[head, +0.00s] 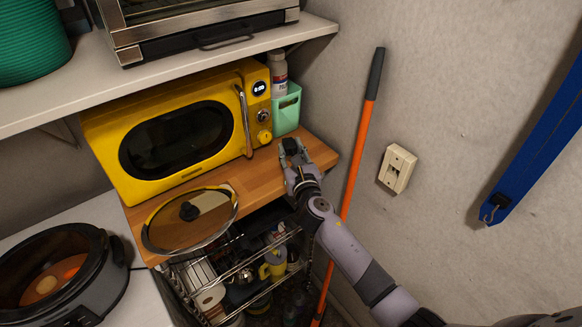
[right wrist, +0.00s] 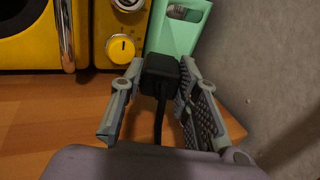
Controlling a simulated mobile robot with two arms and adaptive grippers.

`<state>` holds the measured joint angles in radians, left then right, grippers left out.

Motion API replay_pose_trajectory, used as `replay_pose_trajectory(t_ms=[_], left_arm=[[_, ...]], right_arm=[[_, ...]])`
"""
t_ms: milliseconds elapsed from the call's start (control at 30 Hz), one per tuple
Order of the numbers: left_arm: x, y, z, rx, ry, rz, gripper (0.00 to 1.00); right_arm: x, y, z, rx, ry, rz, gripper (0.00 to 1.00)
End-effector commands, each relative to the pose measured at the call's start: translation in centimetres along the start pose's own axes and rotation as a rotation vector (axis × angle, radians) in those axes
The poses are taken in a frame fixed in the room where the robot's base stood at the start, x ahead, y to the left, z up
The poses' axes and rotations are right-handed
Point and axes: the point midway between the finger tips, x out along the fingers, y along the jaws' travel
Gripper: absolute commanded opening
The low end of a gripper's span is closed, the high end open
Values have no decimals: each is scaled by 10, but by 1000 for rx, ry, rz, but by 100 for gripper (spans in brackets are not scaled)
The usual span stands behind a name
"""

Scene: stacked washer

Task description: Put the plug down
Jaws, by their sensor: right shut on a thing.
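The plug (right wrist: 160,72) is a small black block with a black cord running back from it toward my wrist. My right gripper (right wrist: 159,80) is shut on the plug, with one finger on each side of it. In the head view my right gripper (head: 292,150) is over the right end of the wooden shelf (head: 318,150), in front of the mint green holder (head: 286,112). I cannot tell whether the plug touches the wood.
A yellow microwave (head: 175,140) stands left of my right gripper. A glass lid (head: 190,222) lies on the shelf's front left. An orange pole (head: 358,150) leans by the wall outlet (head: 397,168).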

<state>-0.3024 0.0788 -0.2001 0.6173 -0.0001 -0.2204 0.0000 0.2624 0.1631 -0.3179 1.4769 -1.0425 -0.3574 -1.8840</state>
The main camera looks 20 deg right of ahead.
Motion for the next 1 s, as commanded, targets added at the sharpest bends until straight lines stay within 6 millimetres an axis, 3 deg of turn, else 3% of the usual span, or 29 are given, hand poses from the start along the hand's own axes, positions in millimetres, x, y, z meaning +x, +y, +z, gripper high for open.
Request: replay_pose_trajectory(t_ms=[333, 1000], left_arm=[[28, -1, 0, 0, 4, -1, 40], [38, -1, -2, 0, 7, -2, 40]], right_arm=[[0, 0, -46, 2, 1, -1, 0], [0, 0, -59, 0, 2, 0, 0]])
